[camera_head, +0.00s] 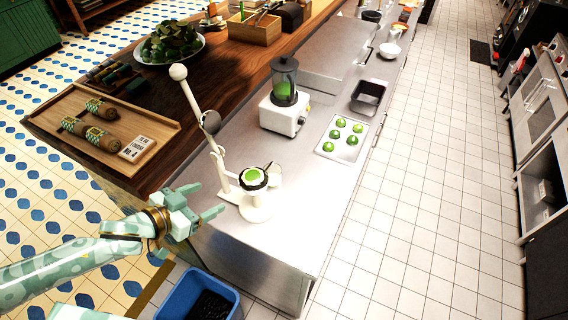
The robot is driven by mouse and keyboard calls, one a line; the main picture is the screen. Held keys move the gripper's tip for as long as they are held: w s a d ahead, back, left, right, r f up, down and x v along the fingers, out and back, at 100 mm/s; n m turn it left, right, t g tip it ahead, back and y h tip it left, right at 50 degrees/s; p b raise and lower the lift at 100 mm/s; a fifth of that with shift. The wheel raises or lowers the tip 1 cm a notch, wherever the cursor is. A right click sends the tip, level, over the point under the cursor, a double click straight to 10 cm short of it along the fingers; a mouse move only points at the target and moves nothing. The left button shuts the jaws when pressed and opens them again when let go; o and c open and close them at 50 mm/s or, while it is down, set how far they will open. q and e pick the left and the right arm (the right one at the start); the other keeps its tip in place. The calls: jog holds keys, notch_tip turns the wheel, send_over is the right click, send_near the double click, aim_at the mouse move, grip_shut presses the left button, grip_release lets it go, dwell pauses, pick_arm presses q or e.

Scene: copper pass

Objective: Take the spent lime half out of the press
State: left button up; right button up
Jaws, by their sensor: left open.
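The lime half (253,176) is a pale green round in the dark-rimmed cup of the white press (256,207). The press stands near the front end of the steel counter, with its long lever (192,97) raised and ending in a white ball. My left gripper (210,201) is open and empty. It is just left of the press base and lower in the picture than the lime. Whether its fingertips touch the press I cannot tell. My right gripper is not in view.
A blue bin (195,292) stands on the floor below the counter's front end. A blender (284,100) and a tray (325,149) of several limes are farther back. A wooden tray (75,104) with patterned rolls lies left. The counter right of the press is clear.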

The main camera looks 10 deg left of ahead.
pick_arm(q)
jog(key=n, duration=0.1)
send_near(248, 177)
jog(key=x, duration=0.3)
jog(key=shift+w+d+f, duration=0.25)
jog(key=shift+w+f, duration=0.15)
jog(key=shift+w, duration=0.05)
jog(key=x, duration=0.5)
jog(key=shift+w+r, duration=0.1)
jog(key=shift+w, duration=0.05)
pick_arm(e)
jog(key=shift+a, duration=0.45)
pick_arm(q)
jog(key=c, duration=0.8)
